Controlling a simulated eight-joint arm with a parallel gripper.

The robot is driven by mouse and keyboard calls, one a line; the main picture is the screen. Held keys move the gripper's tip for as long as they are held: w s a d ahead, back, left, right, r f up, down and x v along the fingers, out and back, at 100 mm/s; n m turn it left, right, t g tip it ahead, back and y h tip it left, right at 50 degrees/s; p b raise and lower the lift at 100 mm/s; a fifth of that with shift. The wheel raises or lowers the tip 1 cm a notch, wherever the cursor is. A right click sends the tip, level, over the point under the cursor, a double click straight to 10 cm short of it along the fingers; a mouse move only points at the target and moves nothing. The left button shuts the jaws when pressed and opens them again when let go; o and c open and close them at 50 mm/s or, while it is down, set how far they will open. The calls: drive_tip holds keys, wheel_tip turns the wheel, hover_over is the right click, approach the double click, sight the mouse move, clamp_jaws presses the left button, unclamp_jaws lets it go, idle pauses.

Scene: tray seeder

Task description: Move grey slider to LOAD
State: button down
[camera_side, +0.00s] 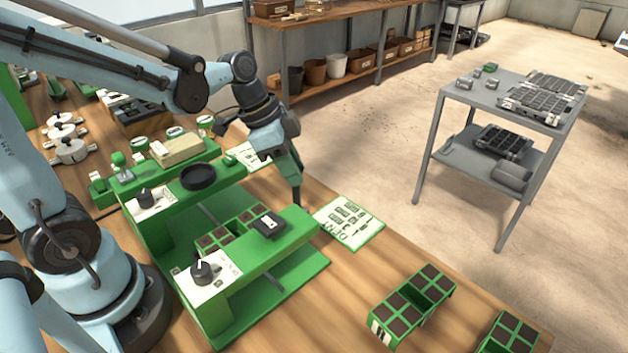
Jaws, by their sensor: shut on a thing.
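The green tray seeder (262,262) stands on the wooden bench, with two raised crossbeams. My gripper (297,196) points down at the far right end of the front beam, with its fingers close together. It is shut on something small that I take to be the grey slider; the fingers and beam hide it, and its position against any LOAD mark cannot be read. A black block (268,226) sits on top of the front beam. A black dial (203,272) on a white plate is at that beam's near end.
A seedling tray (231,229) lies between the beams. A white printed card (347,221) lies right of my gripper. Another green tray (412,303) stands at the front right. A black round dish (198,177) sits on the rear beam. A grey trolley (507,95) stands beyond the bench.

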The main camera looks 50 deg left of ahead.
drive_tip(key=shift+a, duration=1.15)
drive_tip(key=c, duration=0.9)
unclamp_jaws()
drive_tip(key=shift+c, duration=0.2)
drive_tip(key=v, duration=1.2)
